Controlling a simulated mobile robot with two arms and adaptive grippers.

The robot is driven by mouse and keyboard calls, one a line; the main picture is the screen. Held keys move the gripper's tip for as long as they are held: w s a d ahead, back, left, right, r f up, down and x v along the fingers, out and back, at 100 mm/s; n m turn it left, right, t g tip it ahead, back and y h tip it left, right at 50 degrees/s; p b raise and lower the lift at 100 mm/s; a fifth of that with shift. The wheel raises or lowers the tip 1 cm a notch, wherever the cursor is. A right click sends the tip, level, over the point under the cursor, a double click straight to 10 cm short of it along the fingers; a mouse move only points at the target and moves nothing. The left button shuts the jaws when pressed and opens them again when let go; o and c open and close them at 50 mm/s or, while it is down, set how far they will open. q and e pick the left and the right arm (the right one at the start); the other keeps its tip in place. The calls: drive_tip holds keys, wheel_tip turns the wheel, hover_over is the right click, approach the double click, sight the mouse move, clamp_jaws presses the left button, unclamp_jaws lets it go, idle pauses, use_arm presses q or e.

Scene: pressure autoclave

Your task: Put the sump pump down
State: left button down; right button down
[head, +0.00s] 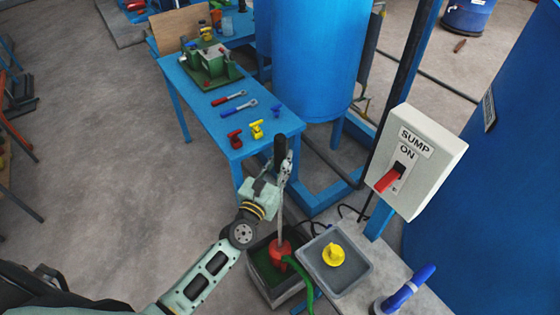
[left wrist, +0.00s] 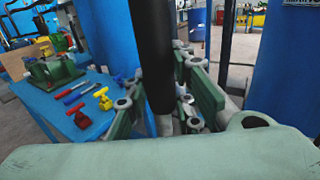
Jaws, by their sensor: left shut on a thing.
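The sump pump (head: 280,251) has a red body, a thin grey shaft and a black grip on top, with a green hose running from the body. Its red body is down inside a dark grey bin (head: 252,270) with green contents; whether it touches the bottom is hidden. My left gripper (head: 281,168) is shut on the pump near its black grip. In the left wrist view the black grip (left wrist: 151,50) stands upright between the fingers of the left gripper (left wrist: 165,105). My right gripper is not in view.
A grey tray (head: 353,277) with a yellow part (head: 333,254) stands right of the bin. A switch box (head: 416,160) labelled SUMP ON has a red lever. A blue table (head: 183,92) holds red, yellow and blue-handled items. Open floor lies at left.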

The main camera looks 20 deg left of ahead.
use_arm(q)
drive_tip(key=shift+r, duration=0.3)
drive_tip(key=shift+f, duration=0.15)
drive_tip(key=c, duration=1.5)
unclamp_jaws()
drive_tip(key=shift+s+f, duration=0.1)
drive_tip(key=shift+f, duration=0.1)
drive_tip(key=shift+r, duration=0.15)
drive_tip(key=shift+s, duration=0.3)
drive_tip(key=shift+s+a+b, duration=0.2)
drive_tip(key=shift+s+b, duration=0.25)
drive_tip(key=shift+s, duration=1.45)
drive_tip(key=shift+s+a+b, duration=0.25)
drive_tip(key=shift+s+b, duration=0.2)
drive_tip(key=shift+s, duration=1.4)
drive_tip(key=shift+s+a+b, duration=0.2)
drive_tip(key=shift+s+b, duration=0.25)
drive_tip(key=shift+s, duration=1.45)
